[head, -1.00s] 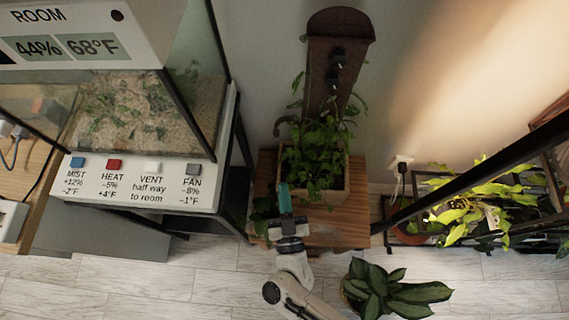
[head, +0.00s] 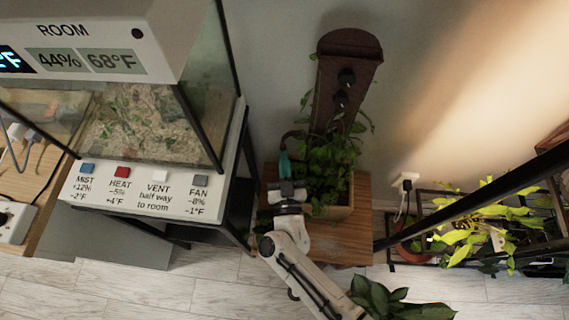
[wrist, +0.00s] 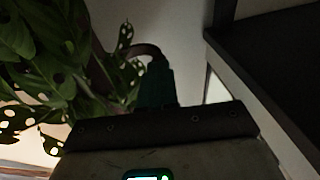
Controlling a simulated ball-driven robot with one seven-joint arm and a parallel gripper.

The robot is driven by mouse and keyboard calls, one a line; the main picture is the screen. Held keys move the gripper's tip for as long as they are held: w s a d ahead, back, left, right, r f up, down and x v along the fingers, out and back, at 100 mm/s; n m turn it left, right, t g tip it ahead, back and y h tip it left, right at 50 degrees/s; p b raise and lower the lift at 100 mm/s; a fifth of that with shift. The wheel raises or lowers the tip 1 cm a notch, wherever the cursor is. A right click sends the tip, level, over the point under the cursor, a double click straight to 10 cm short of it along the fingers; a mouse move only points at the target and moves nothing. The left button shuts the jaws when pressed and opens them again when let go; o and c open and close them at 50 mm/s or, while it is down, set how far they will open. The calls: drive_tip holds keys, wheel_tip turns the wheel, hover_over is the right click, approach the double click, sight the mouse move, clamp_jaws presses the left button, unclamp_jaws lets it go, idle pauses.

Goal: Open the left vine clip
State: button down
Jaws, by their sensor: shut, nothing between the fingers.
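A potted vine (head: 330,160) climbs a dark brown board (head: 350,48) against the wall. Small black fittings (head: 346,78) sit on the board; I cannot tell whether they are clips. No left vine clip can be made out for certain; leaves may hide it. My gripper (head: 284,160), with teal fingers, is shut and empty at the left side of the foliage, below the fittings. A brown curved piece, perhaps a stem (head: 293,135), arches by the fingertips. In the wrist view, a similar brown curve (wrist: 146,49) meets or passes behind the fingertips, with holed leaves (wrist: 50,60) at left.
A glass terrarium (head: 140,120) on a dark stand, with a labelled button panel (head: 150,190), stands close at left. A wooden stool (head: 340,240) carries the pot. Another leafy plant (head: 395,300) is on the floor, and a black rack (head: 470,205) stands at right.

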drive_tip(key=w+m+h, duration=0.1)
drive_tip(key=h, duration=0.1)
drive_tip(key=w+a+m+h, duration=0.1)
drive_tip(key=h, duration=0.1)
drive_tip(key=shift+w+a+g, duration=0.15)
drive_tip(key=shift+w+g, duration=0.05)
drive_tip(key=shift+g, duration=0.1)
idle(0.5)
